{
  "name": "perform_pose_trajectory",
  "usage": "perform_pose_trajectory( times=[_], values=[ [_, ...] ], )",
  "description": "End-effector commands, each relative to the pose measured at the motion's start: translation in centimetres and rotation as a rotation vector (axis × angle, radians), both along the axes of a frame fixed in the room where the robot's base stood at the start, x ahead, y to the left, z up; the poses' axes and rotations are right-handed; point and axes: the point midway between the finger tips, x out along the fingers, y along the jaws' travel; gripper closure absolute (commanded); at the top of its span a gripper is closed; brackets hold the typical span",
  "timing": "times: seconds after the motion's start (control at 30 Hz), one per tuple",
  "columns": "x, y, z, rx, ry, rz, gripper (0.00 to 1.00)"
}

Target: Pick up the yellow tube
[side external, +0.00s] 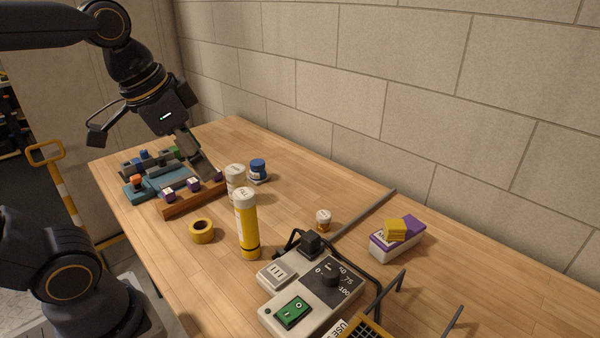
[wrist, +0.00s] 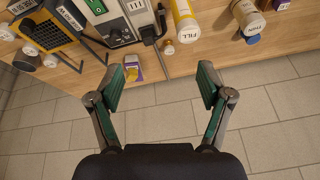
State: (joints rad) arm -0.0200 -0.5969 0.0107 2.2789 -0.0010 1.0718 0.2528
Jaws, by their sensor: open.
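The yellow tube (side external: 248,232) stands upright on the wooden table in the side view, with a white cap and a pale label on its upper part. In the wrist view the yellow tube (wrist: 186,24) shows at the top, beyond the fingers, with "FILL" on its cap. My gripper (side external: 203,166) is above the table's far left part in the side view, left of the tube and apart from it. In the wrist view my gripper (wrist: 162,86) is open, with nothing between its fingers.
A white bottle (side external: 235,183) and a blue jar (side external: 258,169) stand behind the tube. A yellow roll (side external: 202,232) lies left of it. A control box (side external: 309,288) sits in front, right. A purple-white box (side external: 384,246) is farther right. A block wall (side external: 400,100) borders the table.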

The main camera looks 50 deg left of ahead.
Motion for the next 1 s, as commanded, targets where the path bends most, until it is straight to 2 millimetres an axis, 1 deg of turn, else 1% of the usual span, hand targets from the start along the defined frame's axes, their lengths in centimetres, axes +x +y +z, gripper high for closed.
perform_pose_trajectory(
  times=[0.03,0.1,0.17,0.2,0.3,0.4,0.47,0.67,0.9,1.0],
  values=[
    [1.5,0.5,0.6,0.012,0.047,-0.023,0.21],
    [3.5,1.3,1.0,0.025,0.116,-0.055,0.21],
    [5.3,2.1,0.9,0.031,0.174,-0.075,0.21],
    [6.5,2.7,0.7,0.032,0.212,-0.083,0.21],
    [9.0,4.1,-0.4,0.025,0.290,-0.083,0.21],
    [10.5,5.1,-1.9,0.016,0.342,-0.063,0.21],
    [10.9,5.5,-2.7,0.010,0.364,-0.054,0.21],
    [10.9,5.8,-5.6,0.003,0.394,-0.044,0.21],
    [10.8,5.8,-11.3,0.003,0.395,-0.043,0.21],
    [10.8,5.8,-13.3,0.003,0.394,-0.044,0.21]
  ],
)
